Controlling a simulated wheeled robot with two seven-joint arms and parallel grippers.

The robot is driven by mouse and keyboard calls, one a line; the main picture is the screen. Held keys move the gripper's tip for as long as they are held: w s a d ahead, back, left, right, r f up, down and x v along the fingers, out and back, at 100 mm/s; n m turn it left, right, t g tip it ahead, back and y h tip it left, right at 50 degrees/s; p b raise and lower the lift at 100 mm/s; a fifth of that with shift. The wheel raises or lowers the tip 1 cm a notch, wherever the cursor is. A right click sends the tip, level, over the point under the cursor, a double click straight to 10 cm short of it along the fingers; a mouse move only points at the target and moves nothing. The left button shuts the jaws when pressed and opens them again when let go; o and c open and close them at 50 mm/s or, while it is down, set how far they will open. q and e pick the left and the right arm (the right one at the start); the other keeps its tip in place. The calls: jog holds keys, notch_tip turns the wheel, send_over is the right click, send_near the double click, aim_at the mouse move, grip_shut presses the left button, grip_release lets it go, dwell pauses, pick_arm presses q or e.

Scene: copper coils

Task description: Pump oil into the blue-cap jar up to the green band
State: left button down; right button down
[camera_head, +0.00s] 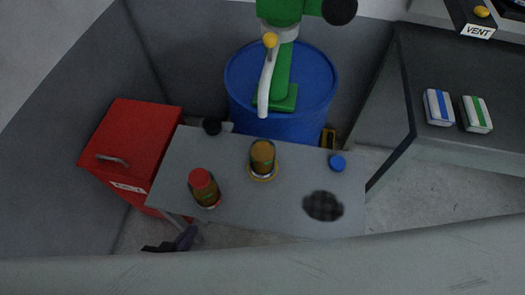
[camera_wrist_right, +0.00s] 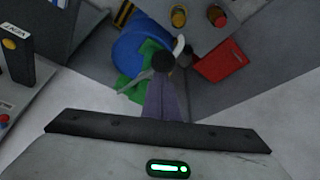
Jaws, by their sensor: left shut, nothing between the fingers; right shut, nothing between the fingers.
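The open jar (camera_head: 262,152) looks amber-brown and stands on a pale yellowish ring on the grey table; its green band and oil level are too small to tell. The blue cap (camera_head: 337,162) lies apart to its right. The green pump (camera_head: 282,82) stands on the blue drum (camera_head: 242,80), its pale spout (camera_head: 265,92) ending just behind the jar. The pump's black knob (camera_head: 340,9) is at the top edge. In the right wrist view, my shut right gripper (camera_wrist_right: 164,82) is close to the knob (camera_wrist_right: 163,61); contact is unclear. My left gripper (camera_head: 188,236) is shut below the table's front edge.
A red-capped jar (camera_head: 203,187) and dark cloth (camera_head: 323,206) are on the table (camera_head: 230,216). A red cabinet (camera_head: 128,140) stands left. A dark bench (camera_head: 455,75) at right holds blue-striped (camera_head: 438,107) and green-striped (camera_head: 477,114) packs. The table between jar and cloth is clear.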

jog(key=r+p, duration=0.1)
jog(key=r, duration=0.1)
jog(key=r+p, duration=0.2)
jog(key=shift+w+r, duration=0.2)
jog(key=shift+r, duration=0.2)
jog(key=shift+s+f, duration=0.1)
